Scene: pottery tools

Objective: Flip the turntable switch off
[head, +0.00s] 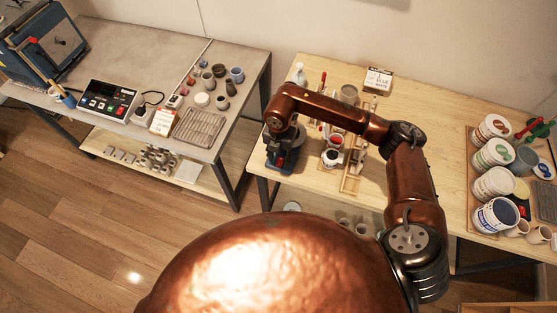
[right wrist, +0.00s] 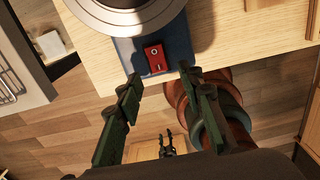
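The turntable shows its blue base (head: 286,160) at the front left corner of the right-hand wooden table in the head view. In the right wrist view its round grey wheel (right wrist: 125,12) is at the top, with the blue base (right wrist: 180,50) below. A red rocker switch (right wrist: 154,58) with white marks sits on the base's front. I cannot tell which way it is pressed. My right gripper (right wrist: 159,75) is open and empty, its fingertips just below and to either side of the switch. In the head view my arm partly covers the turntable.
Behind and right of the turntable stand pottery tools, a wooden rack and cups (head: 332,157). Labelled tubs (head: 494,153) stand at the far right. The grey table (head: 150,50) at left holds a control box (head: 108,102) and small pots. A gap separates the tables.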

